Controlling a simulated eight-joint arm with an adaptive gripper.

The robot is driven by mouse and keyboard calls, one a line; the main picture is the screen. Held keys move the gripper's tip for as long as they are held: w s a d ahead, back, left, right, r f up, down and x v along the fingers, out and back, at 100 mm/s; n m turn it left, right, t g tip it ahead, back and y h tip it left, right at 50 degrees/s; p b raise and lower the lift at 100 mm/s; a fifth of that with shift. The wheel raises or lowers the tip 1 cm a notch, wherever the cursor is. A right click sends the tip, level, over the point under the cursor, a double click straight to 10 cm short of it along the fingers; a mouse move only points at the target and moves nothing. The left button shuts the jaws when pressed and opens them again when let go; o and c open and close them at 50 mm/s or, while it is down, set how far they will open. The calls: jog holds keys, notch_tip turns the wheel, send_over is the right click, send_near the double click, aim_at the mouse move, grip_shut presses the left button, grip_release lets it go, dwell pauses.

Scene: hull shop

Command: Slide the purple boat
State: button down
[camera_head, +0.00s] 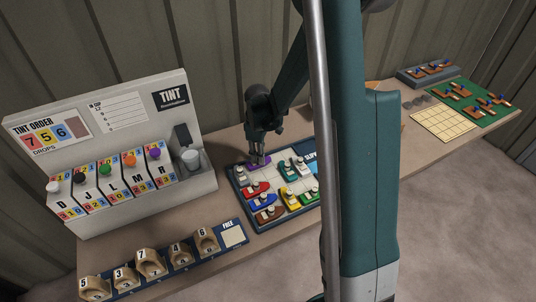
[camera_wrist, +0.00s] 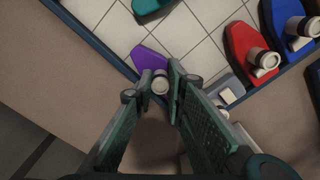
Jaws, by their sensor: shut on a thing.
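The purple boat (camera_head: 258,160) sits at the back left of the boat tray (camera_head: 235,196). In the wrist view the purple boat (camera_wrist: 148,58) has its hull pointing up and left, with a pale round post (camera_wrist: 160,82) on it. My gripper (camera_head: 260,158) reaches down over the boat from above. In the wrist view my gripper (camera_wrist: 160,84) has its two fingers on either side of the post, shut on it. The fingers hide part of the boat.
In the tray are a teal boat (camera_head: 288,171), a red boat (camera_head: 257,189), a blue boat (camera_head: 264,202), a yellow boat (camera_head: 289,197), a brown boat (camera_head: 268,214) and others. Bare tiles lie beside the purple boat. The tint dispenser (camera_head: 120,150) stands left, numbered wooden pieces (camera_head: 150,262) in front.

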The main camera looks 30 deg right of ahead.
jog(key=shift+a, duration=0.45)
jog(key=c, duration=2.3)
grip_release()
jog(key=shift+r, duration=0.15)
jog(key=shift+r, duration=5.9)
jog(key=shift+r, duration=0.1)
